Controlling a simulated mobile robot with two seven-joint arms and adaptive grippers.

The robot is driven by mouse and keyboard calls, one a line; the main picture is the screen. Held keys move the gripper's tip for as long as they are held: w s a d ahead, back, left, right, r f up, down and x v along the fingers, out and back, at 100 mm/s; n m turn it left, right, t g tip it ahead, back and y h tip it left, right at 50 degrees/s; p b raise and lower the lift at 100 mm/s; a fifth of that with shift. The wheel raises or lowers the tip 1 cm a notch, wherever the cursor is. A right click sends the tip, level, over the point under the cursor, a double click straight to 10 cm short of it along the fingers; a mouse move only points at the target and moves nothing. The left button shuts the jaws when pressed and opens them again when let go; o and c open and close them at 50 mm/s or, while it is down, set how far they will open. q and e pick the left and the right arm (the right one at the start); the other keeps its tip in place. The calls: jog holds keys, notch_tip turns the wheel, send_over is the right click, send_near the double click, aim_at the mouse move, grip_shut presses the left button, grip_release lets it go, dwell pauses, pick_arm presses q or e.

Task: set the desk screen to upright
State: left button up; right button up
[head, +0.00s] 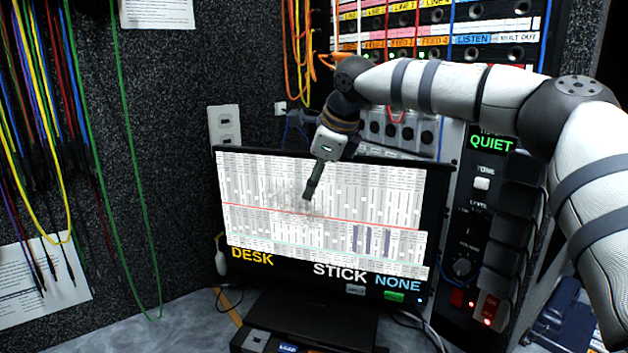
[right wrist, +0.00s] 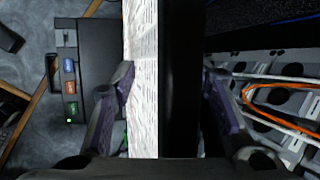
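The desk screen (head: 250,215) stands at the back of the desk on a dark stand (head: 305,318). It shows white columns with a red line, and the words DESK, STICK and NONE below. It looks tilted slightly; I cannot tell how far from upright. My right gripper (head: 316,185) reaches over its top edge from above, one finger in front of the display, the other hidden behind. In the right wrist view the fingers of this gripper (right wrist: 168,95) are spread on either side of the screen's dark edge (right wrist: 180,80), with gaps visible. My left gripper is not in view.
A patch panel (head: 430,35) with orange cables is behind. A QUIET panel (head: 492,143) with switches is at the right. Coloured cables (head: 55,130) hang on the left wall. Bare desk (head: 170,325) lies left.

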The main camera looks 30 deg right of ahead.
dwell(0.3)
jog(key=v, duration=1.2)
